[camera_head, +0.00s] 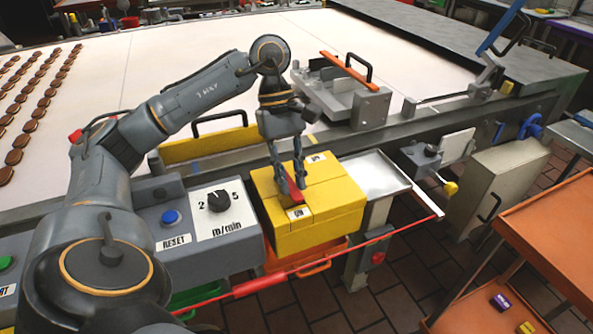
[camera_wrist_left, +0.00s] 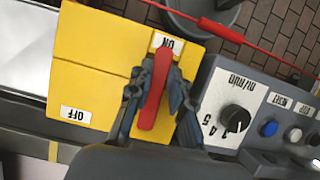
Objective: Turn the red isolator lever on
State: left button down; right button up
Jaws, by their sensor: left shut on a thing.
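The yellow isolator box (camera_head: 335,212) stands at the front edge of the conveyor, and it fills much of the left wrist view (camera_wrist_left: 92,65). Its red lever (camera_wrist_left: 161,68) lies along the top, with its far end at the ON label (camera_wrist_left: 167,43). The OFF label (camera_wrist_left: 76,115) is at another corner, away from the lever. My left gripper (camera_head: 291,189) comes down on the box from above, its fingers on both sides of the lever and shut on it. In the head view the fingers hide part of the lever (camera_head: 293,192). My right gripper is not in view.
A grey control panel (camera_head: 172,190) with a speed dial (camera_head: 218,201) and a blue RESET button (camera_head: 170,217) sits left of the box. A red cord (camera_head: 300,268) runs along the front. A metal tray (camera_head: 372,172) is on the right.

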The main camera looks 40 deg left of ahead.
pick_arm(q)
jog(key=shift+s+m, duration=0.1)
jog(key=shift+m, duration=0.3)
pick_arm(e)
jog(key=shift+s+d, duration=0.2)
pick_arm(q)
jog(key=c, duration=1.2)
grip_release()
jog(key=shift+a, duration=0.1)
jog(key=v, duration=1.2)
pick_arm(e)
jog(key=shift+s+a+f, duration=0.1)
